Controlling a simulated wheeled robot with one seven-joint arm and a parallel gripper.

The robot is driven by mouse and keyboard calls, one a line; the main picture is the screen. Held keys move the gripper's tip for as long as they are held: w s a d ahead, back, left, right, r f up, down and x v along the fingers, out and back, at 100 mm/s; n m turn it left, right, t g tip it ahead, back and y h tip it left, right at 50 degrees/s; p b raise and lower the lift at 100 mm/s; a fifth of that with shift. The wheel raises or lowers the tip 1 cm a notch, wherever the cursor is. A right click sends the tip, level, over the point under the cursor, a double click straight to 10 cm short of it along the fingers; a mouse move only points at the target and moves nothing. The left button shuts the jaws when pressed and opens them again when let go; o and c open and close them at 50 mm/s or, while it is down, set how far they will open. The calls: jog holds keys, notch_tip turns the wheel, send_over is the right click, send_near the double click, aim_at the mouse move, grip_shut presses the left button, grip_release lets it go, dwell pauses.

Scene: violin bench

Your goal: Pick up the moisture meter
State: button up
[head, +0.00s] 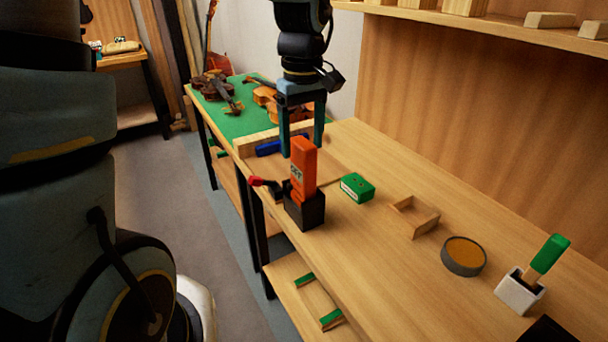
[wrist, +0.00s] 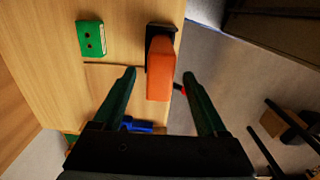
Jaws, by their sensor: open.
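The moisture meter looks to be the orange upright block (head: 303,168) with a small display on its face. It stands in a black holder (head: 305,210) at the bench's near edge. In the wrist view the meter (wrist: 160,75) lies in line with the gap between my fingers, with space on both sides. My gripper (head: 302,151) is open and empty, pointing down at the meter's upper end. In the head view the meter partly covers the fingers, so how far they reach along it is unclear.
A red-handled tool (head: 265,183) sticks out beside the holder. A green box (head: 357,187), a small wooden tray (head: 413,217), a round tin (head: 464,256) and a white cup (head: 520,291) stand along the bench. A blue object (head: 268,148) lies behind. Violins rest on a green mat (head: 222,118).

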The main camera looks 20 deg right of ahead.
aim_at(303, 158)
notch_tip(303, 158, down, 4)
jog(key=shift+f+p, duration=0.1)
jog(key=shift+p, duration=0.45)
jog(key=shift+c, duration=0.2)
